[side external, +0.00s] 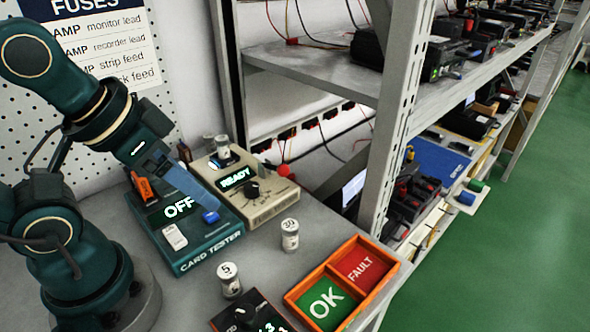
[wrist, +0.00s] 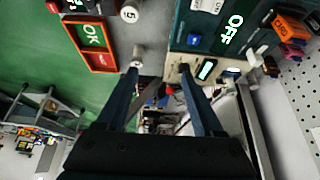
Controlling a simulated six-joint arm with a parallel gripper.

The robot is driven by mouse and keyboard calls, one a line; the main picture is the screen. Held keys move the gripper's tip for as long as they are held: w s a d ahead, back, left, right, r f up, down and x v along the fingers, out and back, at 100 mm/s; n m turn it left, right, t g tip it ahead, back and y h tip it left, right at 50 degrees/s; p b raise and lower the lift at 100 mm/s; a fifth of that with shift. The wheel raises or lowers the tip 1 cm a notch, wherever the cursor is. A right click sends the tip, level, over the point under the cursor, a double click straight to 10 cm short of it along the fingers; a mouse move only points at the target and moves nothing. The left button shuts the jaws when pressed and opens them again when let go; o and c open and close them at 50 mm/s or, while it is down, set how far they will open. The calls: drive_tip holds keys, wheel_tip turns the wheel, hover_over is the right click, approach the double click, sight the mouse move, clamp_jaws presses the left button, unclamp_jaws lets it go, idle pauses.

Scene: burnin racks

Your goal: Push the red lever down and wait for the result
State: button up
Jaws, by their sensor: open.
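The beige tester (side external: 262,208) stands on the bench with its display reading READY. A labelled cylinder (side external: 222,147) stands upright in its top. Its red lever (side external: 283,171) is a red ball at the right side, standing up from the box. In the wrist view a small red spot (wrist: 171,91) between the fingers looks like the lever's ball. The READY display (wrist: 206,69) shows beside the right finger. My gripper (wrist: 160,70) is open and empty. In the side view its blue fingers (side external: 195,192) hang over the card tester, left of the beige tester, apart from the lever.
The teal card tester (side external: 205,251) reads OFF and holds an orange card (side external: 144,187). Two loose cylinders (side external: 290,236) (side external: 229,281) stand in front. An orange tray (side external: 292,297) has OK and FAULT compartments, both empty. A metal rack post (side external: 397,120) rises behind the bench's right edge.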

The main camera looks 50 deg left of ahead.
clamp_jaws()
idle(1.9)
